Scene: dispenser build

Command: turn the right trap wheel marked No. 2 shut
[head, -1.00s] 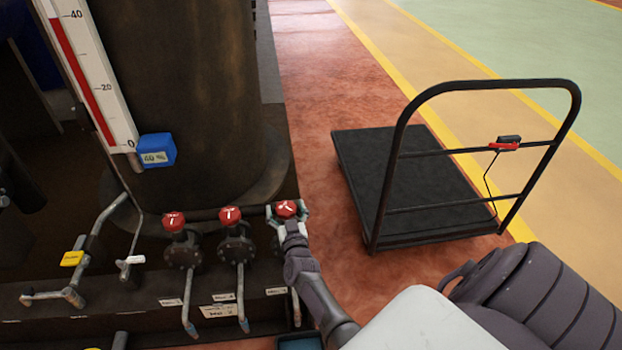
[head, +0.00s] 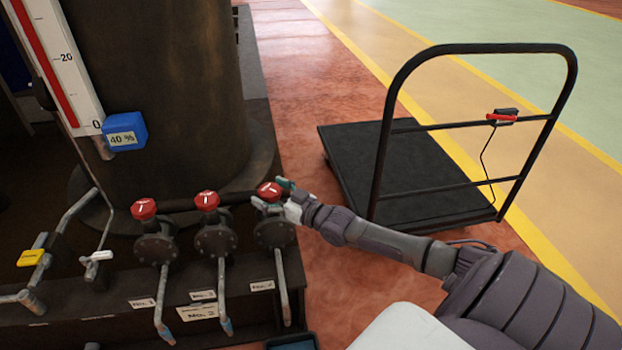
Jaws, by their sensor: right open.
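The right trap wheel (head: 269,191) is a red knob with a white mark, on top of a dark flanged valve (head: 274,232). A small white label (head: 262,286) below it appears to read No. 2. My right gripper (head: 271,193) reaches in from the right and is open, with its fingers on either side of this wheel. I cannot tell whether they touch it. My left gripper is not in view.
Two similar red wheels stand to the left, a middle one (head: 207,200) and a left one (head: 144,209). A blue 40 % block (head: 125,131) sits by the gauge (head: 62,60). A black platform trolley (head: 400,170) stands on the floor at right.

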